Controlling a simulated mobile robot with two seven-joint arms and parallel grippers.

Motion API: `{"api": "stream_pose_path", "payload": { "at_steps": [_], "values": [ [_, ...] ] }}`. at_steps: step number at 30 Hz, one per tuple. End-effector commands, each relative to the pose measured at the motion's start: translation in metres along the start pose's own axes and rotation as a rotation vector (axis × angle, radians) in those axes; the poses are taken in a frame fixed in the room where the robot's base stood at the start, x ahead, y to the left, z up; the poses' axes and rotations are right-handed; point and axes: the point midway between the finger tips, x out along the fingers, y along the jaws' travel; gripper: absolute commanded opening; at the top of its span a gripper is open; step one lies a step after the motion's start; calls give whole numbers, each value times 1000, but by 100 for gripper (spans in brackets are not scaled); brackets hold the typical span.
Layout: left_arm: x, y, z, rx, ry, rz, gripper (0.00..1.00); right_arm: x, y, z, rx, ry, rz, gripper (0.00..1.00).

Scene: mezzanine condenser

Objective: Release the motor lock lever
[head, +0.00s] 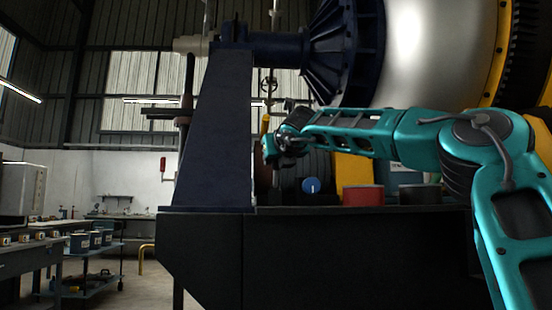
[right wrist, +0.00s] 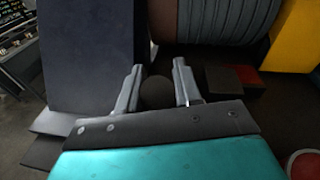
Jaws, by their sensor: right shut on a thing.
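My right gripper (head: 270,152) reaches in from the right in the head view, in front of the ribbed dark motor (head: 318,172). In the right wrist view, my right gripper (right wrist: 158,72) has its two grey fingers on either side of a dark round knob (right wrist: 157,93), and it is shut on it. The knob appears to be the end of the motor lock lever; the rest of the lever is hidden. The ribbed motor (right wrist: 225,20) lies just beyond the fingers. My left gripper is not in view.
A dark blue support (head: 215,130) stands left of the gripper. A blue dial (head: 311,186) and a red cylinder (head: 362,195) are on the dark base (head: 330,250). A large drum (head: 425,50) is above. Shelves and benches stand far left.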

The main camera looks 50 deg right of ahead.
Motion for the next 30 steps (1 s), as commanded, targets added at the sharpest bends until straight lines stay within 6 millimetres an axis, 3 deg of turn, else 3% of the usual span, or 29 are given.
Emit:
{"api": "stream_pose_path", "payload": {
  "at_steps": [1,2,8,20,27,30],
  "values": [
    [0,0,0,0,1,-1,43,1,1,-3,-3,5,2,0],
    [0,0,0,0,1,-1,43,1,2,-3,-3,6,2,35],
    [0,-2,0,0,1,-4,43,1,1,-2,-2,4,1,54],
    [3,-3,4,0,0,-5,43,-9,1,-2,-1,1,2,55],
    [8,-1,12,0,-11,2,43,-51,1,-2,-1,-2,2,55],
    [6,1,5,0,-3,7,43,-71,0,0,-3,0,2,55]
  ]
}}
